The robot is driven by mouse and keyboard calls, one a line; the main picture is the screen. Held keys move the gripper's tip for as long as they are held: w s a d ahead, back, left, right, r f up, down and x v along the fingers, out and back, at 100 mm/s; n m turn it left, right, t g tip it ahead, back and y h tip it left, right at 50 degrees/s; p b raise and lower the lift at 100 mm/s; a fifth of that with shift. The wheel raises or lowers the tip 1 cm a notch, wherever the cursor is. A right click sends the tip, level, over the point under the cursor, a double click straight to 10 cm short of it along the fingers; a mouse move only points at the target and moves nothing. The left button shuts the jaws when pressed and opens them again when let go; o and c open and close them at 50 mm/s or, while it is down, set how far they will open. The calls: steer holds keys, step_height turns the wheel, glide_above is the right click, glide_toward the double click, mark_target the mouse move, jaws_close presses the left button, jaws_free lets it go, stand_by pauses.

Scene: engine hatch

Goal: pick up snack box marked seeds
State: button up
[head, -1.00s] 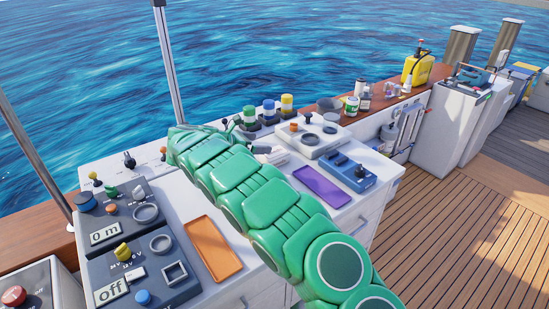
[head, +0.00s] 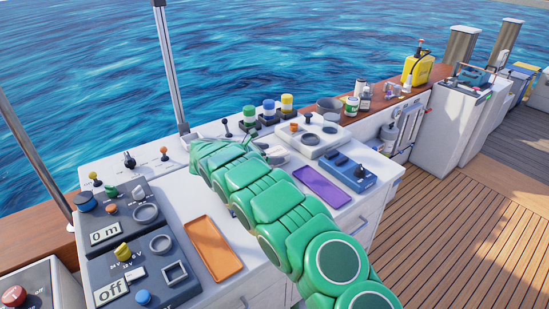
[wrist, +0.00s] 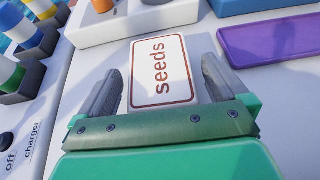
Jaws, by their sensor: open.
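The snack box marked seeds (wrist: 159,72) lies on the white counter in the wrist view, its label a white face with a red border and the word "seeds". My gripper (wrist: 160,82) is open, with one grey finger on each side of the box's near part. The box reaches out beyond the fingertips. Whether the fingers touch it I cannot tell. In the head view my green arm reaches over the counter, and its end hides most of the box and the fingers.
A purple tray (head: 322,187) and a blue device (head: 349,171) lie right of the arm. An orange tray (head: 213,249) lies to its left. A grey-white panel (head: 311,137) with knobs stands beyond the box. Colored cylinders (head: 268,110) stand along the back.

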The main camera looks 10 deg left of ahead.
mark_target(273, 152)
steer(key=shift+x, duration=0.75)
steer(key=c, duration=1.1)
steer(key=shift+r, duration=0.1)
step_height(273, 152, up, 3)
steer(key=shift+r, duration=0.15)
steer(key=shift+s+d+r, duration=0.75)
steer(key=shift+s+r, duration=0.85)
steer(key=shift+s, duration=0.6)
steer(key=shift+s+d+r, duration=0.8)
steer(key=shift+s+r, duration=0.75)
steer(key=shift+s, duration=0.65)
steer(key=shift+s+d+r, duration=0.75)
steer(key=shift+s+r, duration=0.85)
steer(key=shift+s, duration=0.6)
